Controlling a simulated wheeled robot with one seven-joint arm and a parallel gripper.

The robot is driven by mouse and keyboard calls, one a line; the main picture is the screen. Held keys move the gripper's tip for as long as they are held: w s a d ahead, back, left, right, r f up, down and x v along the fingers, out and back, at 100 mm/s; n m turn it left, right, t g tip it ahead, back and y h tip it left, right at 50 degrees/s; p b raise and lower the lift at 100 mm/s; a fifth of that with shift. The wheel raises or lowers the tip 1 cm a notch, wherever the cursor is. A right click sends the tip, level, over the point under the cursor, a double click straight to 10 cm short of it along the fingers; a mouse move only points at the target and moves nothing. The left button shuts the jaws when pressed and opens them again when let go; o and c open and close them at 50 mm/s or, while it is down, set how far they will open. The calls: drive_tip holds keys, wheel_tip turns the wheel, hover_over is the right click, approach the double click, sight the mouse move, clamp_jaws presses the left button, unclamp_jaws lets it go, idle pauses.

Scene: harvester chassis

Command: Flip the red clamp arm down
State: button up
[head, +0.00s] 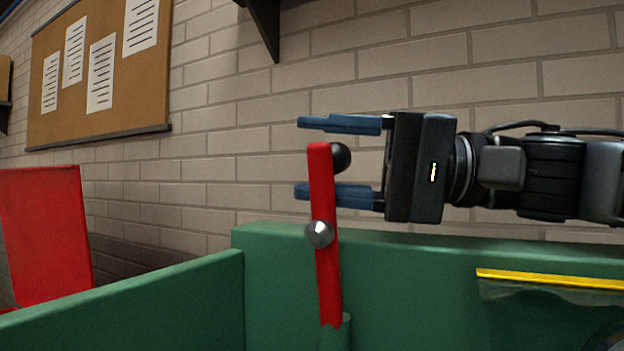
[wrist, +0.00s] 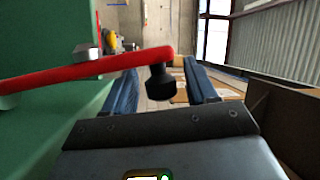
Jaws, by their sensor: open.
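The red clamp arm (head: 325,265) stands almost upright in the head view, its lower end at a green post (head: 335,333) by the green chassis wall. It has a silver bolt head (head: 319,234) on its middle and a black knob (head: 341,157) near its top. My gripper (head: 298,157) is open, pointing left, with one blue finger above the arm's top end and one below the knob. In the wrist view the red arm (wrist: 110,66) comes in from the left, and its black knob (wrist: 160,83) lies between the two blue fingers (wrist: 163,82). I cannot tell whether a finger touches it.
The green chassis wall (head: 430,275) runs below my gripper, with a yellow-edged panel (head: 550,279) at right. A red panel (head: 45,235) stands at far left. A brick wall and a cork board (head: 105,60) are behind. A brown box-like surface (wrist: 290,120) shows at right in the wrist view.

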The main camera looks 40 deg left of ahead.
drive_tip(key=shift+s+a+r, duration=0.1)
drive_tip(key=shift+s+a, duration=0.3)
drive_tip(key=shift+a, duration=0.2)
drive_tip(key=shift+c, duration=0.5)
clamp_jaws()
